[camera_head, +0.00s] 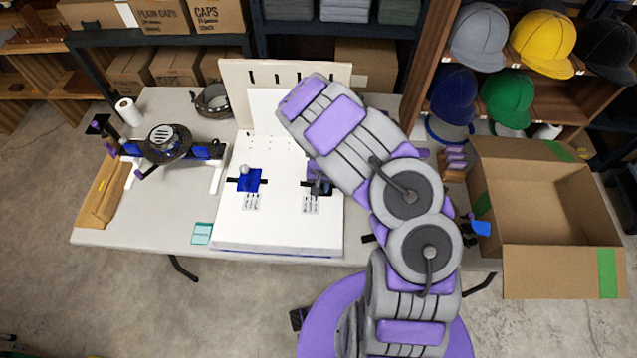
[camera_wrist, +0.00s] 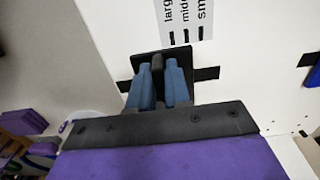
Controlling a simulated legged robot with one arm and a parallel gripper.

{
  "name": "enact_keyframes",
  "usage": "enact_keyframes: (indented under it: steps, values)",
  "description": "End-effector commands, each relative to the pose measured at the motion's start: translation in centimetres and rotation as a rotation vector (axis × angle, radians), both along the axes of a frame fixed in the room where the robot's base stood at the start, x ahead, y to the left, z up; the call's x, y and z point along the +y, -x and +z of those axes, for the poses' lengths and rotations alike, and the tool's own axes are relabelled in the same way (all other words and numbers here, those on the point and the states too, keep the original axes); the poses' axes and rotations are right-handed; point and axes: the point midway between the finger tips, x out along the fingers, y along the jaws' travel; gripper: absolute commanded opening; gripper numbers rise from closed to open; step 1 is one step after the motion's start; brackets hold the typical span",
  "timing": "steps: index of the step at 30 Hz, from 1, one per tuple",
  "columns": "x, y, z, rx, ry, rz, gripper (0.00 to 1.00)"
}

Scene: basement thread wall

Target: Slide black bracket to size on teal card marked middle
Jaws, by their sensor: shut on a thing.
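The black bracket (camera_head: 319,190) sits on the right slot of the white board (camera_head: 280,225). In the wrist view the bracket (camera_wrist: 140,62) lies across a black slot (camera_wrist: 207,74), beside a size label (camera_wrist: 183,20) with three tick marks reading large, middle and small, the words partly cut off. My gripper (camera_wrist: 160,82) is shut on the bracket's dark upright knob; its blue fingers stand on either side of it. In the head view my gripper (camera_head: 318,180) is partly hidden by my arm. The teal card (camera_head: 202,233) lies at the table's front; its writing is too small to read.
A blue bracket (camera_head: 249,182) with a pale knob sits on the left slot above another label. A stand with a dark cap-like piece (camera_head: 166,145) is at the left. An open cardboard box (camera_head: 560,270) stands at the right. The board's front is clear.

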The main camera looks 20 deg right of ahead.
Motion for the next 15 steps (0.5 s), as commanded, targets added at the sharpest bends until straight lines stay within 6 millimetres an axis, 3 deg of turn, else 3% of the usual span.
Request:
enact_keyframes:
  steps: [10,11,15]
  values:
    - [-0.37,0.17,0.02,0.000,0.000,0.001,0.00]
    - [-0.36,0.17,0.02,0.000,0.000,0.002,0.18]
    - [-0.36,0.17,0.00,0.000,0.000,0.002,0.32]
